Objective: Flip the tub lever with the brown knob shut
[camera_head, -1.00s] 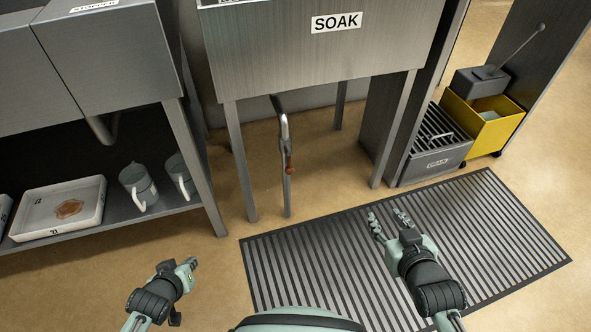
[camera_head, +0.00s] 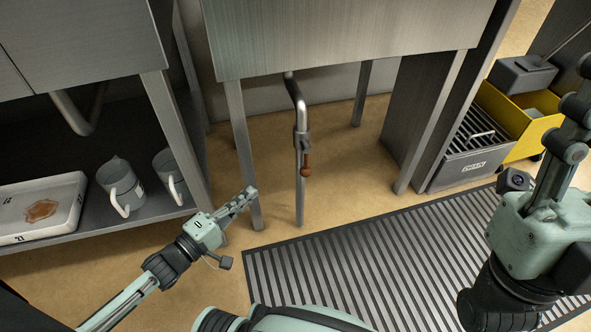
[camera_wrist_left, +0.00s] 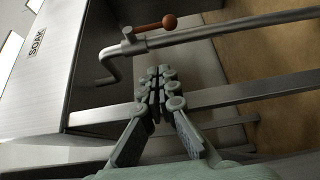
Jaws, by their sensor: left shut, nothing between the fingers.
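The tub lever's brown knob (camera_head: 307,171) hangs below a valve (camera_head: 302,143) on the drain pipe (camera_head: 299,198) under the steel soak tub (camera_head: 340,45). The lever points down beside the pipe. In the left wrist view the brown knob (camera_wrist_left: 169,21) and its short stem lie close along the pipe (camera_wrist_left: 235,28). My left gripper (camera_head: 250,192) is shut and empty, left of the knob and apart from it; its fingers (camera_wrist_left: 158,75) meet in the left wrist view. My right gripper (camera_head: 568,135) is large at the right edge, partly cut off, so its opening is unclear.
Tub legs (camera_head: 243,155) flank the pipe, the left one close to my left gripper. A shelf at left holds jugs (camera_head: 122,187) and a white tray (camera_head: 75,190). A slatted mat (camera_head: 390,265) covers the floor. A drain box (camera_head: 472,165) and yellow bucket (camera_head: 535,125) stand at right.

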